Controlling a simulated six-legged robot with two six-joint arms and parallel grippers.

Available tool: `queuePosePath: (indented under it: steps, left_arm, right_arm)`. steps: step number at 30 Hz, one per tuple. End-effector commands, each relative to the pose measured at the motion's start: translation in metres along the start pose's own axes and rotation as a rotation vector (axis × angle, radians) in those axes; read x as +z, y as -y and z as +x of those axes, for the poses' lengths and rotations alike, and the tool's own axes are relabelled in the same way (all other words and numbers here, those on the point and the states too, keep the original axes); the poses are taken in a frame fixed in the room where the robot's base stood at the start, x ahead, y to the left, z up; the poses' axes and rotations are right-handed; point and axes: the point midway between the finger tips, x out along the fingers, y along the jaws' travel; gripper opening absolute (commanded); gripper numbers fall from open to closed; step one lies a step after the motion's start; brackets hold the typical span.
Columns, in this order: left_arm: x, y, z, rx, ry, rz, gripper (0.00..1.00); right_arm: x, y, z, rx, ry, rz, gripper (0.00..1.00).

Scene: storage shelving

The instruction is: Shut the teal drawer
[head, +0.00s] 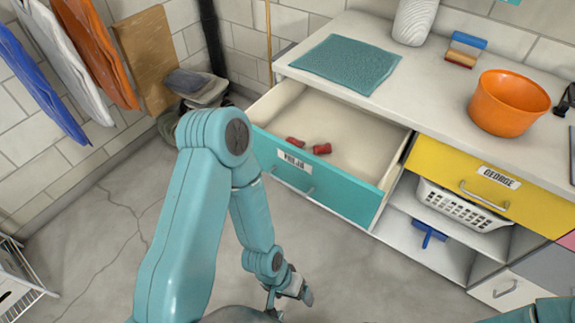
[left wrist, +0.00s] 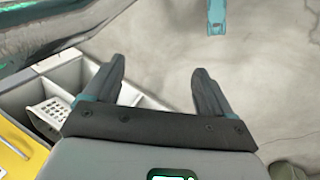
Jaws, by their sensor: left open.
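The teal drawer (head: 309,173) stands pulled out from the white unit in the head view. Its front has a name label and a bar handle (head: 295,181). Two small red items (head: 321,149) lie inside it. My left gripper (head: 291,292) is below and in front of the drawer front, low over the floor and apart from the handle. In the left wrist view its two fingers (left wrist: 160,70) are spread with nothing between them. My forearm hides part of the floor left of the drawer. My right gripper is not in view; only a teal piece of that arm shows.
A yellow drawer (head: 487,180) is shut to the right, above a shelf with a white basket (head: 463,206). The countertop holds a teal mat (head: 347,64) and an orange bucket (head: 508,104). Bare floor (head: 112,235) lies to the left. A white rack (head: 17,285) stands at the lower left.

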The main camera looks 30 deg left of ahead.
Motion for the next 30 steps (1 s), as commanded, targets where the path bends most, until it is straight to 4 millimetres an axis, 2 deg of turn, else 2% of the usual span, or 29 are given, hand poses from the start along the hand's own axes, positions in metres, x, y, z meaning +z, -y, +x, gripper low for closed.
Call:
queuePosePath:
  steps: [1,5,7,8,10,13,15,17,19,21,24,27,30]
  left_arm:
    - [0.0,0.0,0.0,0.0,0.0,0.001,0.71]
    - [-0.004,0.0,0.0,-0.001,-0.019,0.101,0.28]
    - [-0.017,-0.002,-0.001,0.0,-0.084,0.274,0.06]
    - [-0.025,-0.005,-0.002,0.001,-0.128,0.382,0.0]
    - [-0.048,-0.017,-0.007,-0.004,-0.261,0.686,0.0]
    - [-0.091,-0.035,-0.027,-0.068,-0.531,1.132,0.0]
    - [-0.121,-0.037,-0.046,-0.178,-0.741,1.385,0.0]
    - [-0.144,-0.031,-0.068,-0.321,-0.921,1.563,0.0]
    - [-0.165,-0.013,-0.098,-0.554,-1.12,1.719,0.0]
    - [-0.175,0.02,-0.131,-0.845,-1.278,1.805,0.0]
    - [-0.172,0.069,-0.161,-1.11,-1.354,1.797,0.0]
    - [-0.165,0.116,-0.167,-1.221,-1.3,1.746,0.0]
    - [-0.159,0.151,-0.17,-1.294,-1.228,1.698,0.0]
  right_arm:
    - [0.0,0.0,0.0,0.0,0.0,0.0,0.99]
    - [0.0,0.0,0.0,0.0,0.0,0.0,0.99]
    - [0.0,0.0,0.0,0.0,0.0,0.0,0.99]
    - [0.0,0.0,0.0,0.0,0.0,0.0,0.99]
    - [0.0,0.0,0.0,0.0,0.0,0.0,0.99]
    - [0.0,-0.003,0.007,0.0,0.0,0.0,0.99]
    - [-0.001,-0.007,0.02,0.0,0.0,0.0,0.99]
    - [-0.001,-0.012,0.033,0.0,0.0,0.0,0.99]
    - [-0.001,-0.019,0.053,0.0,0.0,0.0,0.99]
    - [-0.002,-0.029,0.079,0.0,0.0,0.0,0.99]
    - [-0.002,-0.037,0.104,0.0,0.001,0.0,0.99]
    - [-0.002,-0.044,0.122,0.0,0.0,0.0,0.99]
    - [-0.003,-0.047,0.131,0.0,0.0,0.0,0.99]
